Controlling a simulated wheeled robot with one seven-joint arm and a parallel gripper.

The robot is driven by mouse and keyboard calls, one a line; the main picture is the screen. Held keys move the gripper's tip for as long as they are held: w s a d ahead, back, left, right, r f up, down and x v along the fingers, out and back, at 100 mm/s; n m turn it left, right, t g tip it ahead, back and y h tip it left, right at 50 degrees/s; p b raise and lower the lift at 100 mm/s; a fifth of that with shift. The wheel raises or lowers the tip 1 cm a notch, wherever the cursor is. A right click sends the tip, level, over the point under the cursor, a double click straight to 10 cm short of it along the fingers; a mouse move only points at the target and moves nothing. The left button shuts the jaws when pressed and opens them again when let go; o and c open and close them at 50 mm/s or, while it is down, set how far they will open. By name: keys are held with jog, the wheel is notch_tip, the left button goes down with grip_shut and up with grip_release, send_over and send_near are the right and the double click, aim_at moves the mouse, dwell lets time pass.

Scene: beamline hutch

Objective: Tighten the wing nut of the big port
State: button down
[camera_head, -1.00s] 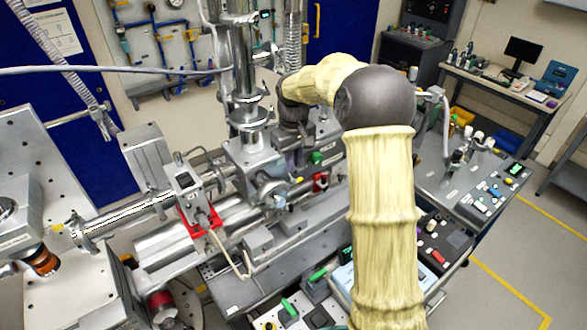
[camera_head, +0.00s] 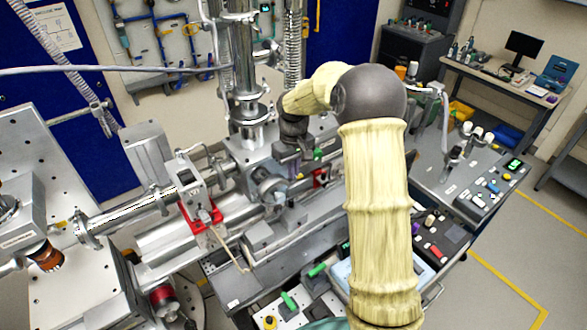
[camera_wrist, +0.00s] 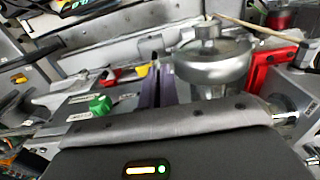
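My gripper (camera_head: 293,170) hangs down behind my forearm, just right of a round metal port (camera_head: 270,187) on the beamline. In the wrist view, the dark purple fingers of my gripper (camera_wrist: 157,88) show close side by side, with nothing seen held between them. The round port (camera_wrist: 213,68) with a small knob on top is just right of the fingers there. The fingers look apart from it, though depth is hard to judge. I cannot make out a wing nut clearly in either view.
A red bracket (camera_head: 205,217) clamps the beam pipe left of the port, and a thin tan rod juts from it. A green knob (camera_wrist: 100,104) stands left of the fingers in the wrist view. The metal column (camera_head: 245,80) rises close behind my wrist.

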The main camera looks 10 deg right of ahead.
jog(key=shift+m, duration=0.3)
jog(key=shift+a+m+b, duration=0.1)
jog(key=shift+m+b, duration=0.5)
jog(key=shift+m, duration=0.6)
jog(key=m, duration=0.3)
jog(key=shift+m+b, duration=0.3)
jog(key=shift+b, duration=0.1)
jog(key=m, duration=0.6)
jog(key=shift+a, duration=0.15)
jog(key=m, duration=0.4)
jog(key=shift+w+r, duration=0.1)
jog(key=shift+w, duration=0.05)
jog(key=m+p, duration=0.1)
jog(key=m, duration=0.3)
jog(key=shift+m, duration=0.3)
jog(key=shift+w+m+p, duration=0.15)
jog(key=shift+m+p, duration=0.55)
jog(key=shift+m, duration=1.1)
